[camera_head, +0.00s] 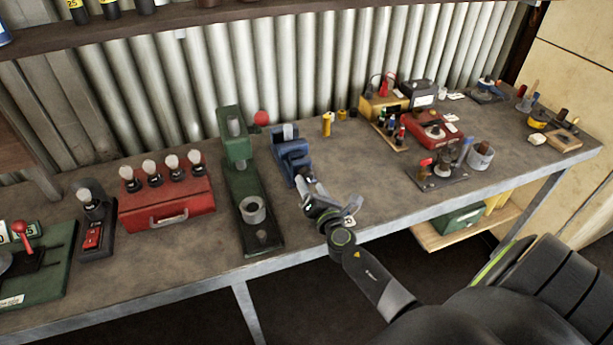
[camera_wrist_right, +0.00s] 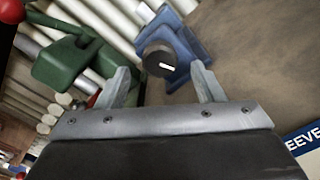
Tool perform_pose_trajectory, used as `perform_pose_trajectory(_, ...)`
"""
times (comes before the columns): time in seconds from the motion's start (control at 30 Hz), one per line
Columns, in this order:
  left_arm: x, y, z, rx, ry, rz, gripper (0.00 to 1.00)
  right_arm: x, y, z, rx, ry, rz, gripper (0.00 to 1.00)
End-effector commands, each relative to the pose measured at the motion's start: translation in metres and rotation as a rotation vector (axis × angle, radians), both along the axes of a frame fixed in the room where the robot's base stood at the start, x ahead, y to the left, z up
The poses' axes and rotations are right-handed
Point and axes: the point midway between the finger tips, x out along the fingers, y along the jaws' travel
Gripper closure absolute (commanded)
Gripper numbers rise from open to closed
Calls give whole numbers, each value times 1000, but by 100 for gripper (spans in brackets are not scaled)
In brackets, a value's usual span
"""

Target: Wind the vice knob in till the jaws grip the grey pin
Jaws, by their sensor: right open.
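The blue vice (camera_head: 292,160) stands on the bench right of the green press. A grey upright piece that looks like the grey pin (camera_head: 288,132) shows at its far end; I cannot tell whether the jaws touch it. In the right wrist view the vice (camera_wrist_right: 183,38) has a dark round knob (camera_wrist_right: 159,61) with a white mark on its near face. My right gripper (camera_head: 308,183) is at the near end of the vice, open and empty. Its fingertips (camera_wrist_right: 160,75) point at the knob, one on each side, apart from it in the picture. My left gripper is out of view.
The green press (camera_head: 243,190) with a red-balled lever stands close left of the vice. A red box (camera_head: 168,208) with several knobs is farther left. A yellow cylinder (camera_head: 327,124) stands behind right. The bench (camera_head: 365,175) right of the vice is clear.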

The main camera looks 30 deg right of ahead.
Motion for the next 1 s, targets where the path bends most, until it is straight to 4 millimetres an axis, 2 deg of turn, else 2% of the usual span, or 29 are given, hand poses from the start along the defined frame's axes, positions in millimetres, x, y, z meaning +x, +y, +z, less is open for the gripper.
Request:
perform_pose_trajectory(0.1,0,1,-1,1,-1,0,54,20,-5,0,-2,-1,0,39)
perform_pose_trajectory(0.3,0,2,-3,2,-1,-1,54,38,-9,0,-1,0,0,39)
perform_pose_trajectory(0.67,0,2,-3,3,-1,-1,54,43,-10,0,0,0,0,39)
perform_pose_trajectory(0.77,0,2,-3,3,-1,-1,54,43,-10,0,0,0,0,49)
perform_pose_trajectory(1.0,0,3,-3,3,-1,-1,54,42,-10,0,0,0,0,81)
